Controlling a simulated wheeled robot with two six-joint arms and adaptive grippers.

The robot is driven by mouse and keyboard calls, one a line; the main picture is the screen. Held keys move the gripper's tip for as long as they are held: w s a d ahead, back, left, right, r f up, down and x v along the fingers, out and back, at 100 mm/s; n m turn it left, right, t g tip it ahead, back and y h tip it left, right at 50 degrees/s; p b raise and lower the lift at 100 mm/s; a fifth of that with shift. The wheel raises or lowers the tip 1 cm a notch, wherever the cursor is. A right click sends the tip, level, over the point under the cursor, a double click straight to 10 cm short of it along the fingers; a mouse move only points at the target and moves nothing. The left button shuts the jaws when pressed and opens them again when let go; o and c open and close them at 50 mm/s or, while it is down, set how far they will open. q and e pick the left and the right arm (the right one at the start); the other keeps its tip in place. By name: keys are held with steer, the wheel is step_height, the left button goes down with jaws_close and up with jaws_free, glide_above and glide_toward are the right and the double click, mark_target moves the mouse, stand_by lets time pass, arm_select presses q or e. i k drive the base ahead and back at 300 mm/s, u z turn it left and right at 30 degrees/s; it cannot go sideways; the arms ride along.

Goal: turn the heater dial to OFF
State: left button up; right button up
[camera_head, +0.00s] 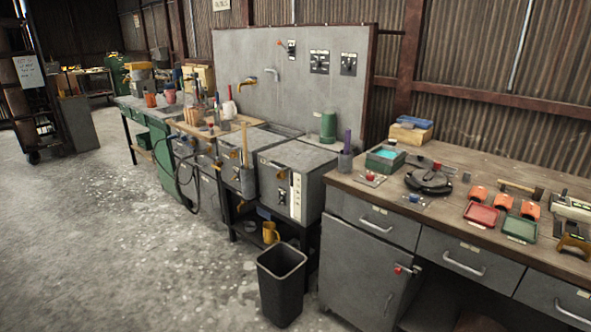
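Neither of my grippers is in view. A grey metal box unit (309,159) stands on the bench in the middle. Its front has a white strip (297,197) with small marks and a dark dial-like control (282,196) to the left of the strip. The grey back panel above carries a dark control plate (319,62) and another dark control plate (348,64). A small switch box (291,48) is beside them. No label is readable, so I cannot tell which control is the heater dial or where it points.
A black bin (281,287) stands on the floor before the box unit. The concrete floor (120,240) at left and front is clear.

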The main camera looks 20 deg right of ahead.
mark_target(371, 177)
steer(key=u, duration=0.15)
steer(key=i, duration=2.75)
steer(key=z, duration=2.25)
